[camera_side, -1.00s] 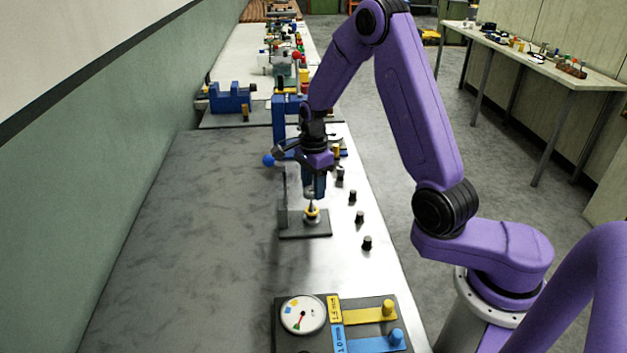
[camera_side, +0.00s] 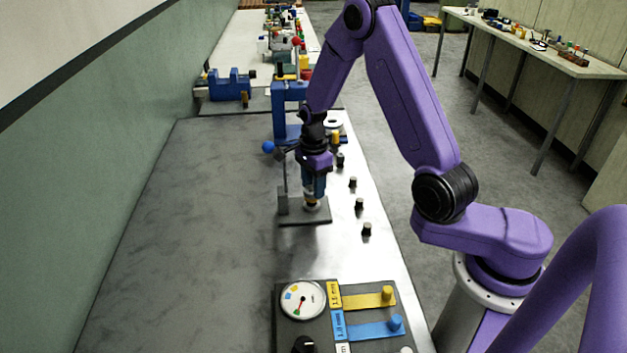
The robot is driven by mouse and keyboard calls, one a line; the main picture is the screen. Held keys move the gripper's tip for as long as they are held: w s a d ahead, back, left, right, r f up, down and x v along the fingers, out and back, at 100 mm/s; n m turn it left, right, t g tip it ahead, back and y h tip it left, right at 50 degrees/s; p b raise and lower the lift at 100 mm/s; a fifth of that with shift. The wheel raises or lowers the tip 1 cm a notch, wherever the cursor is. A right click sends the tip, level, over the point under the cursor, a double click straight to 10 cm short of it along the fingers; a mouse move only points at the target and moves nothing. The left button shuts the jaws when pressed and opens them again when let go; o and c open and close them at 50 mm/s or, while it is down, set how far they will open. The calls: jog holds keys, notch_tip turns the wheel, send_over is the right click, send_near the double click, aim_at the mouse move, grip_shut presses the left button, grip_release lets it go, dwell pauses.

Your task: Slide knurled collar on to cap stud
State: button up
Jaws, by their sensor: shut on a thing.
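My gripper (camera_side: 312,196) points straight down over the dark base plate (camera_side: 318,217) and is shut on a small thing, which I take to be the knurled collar. The fingers mostly hide it. The cap stud stands on the plate right under and between the fingertips, and is largely hidden; a pale round part (camera_side: 311,207) shows at its foot. I cannot tell how far the collar is around the stud. A grey upright post (camera_side: 283,204) stands on the plate just left of my gripper.
Several small black knobs (camera_side: 359,204) stand in a row right of the plate. A gauge panel (camera_side: 303,300) with yellow and blue slides (camera_side: 375,330) lies in front. A blue press frame (camera_side: 280,115) and a blue vise (camera_side: 229,86) stand behind. The left of the bench (camera_side: 190,230) is clear.

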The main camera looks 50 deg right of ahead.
jog(key=shift+f, duration=0.15)
jog(key=o, duration=1.1)
notch_tip(320, 180, up, 17)
jog(key=shift+r, duration=0.2)
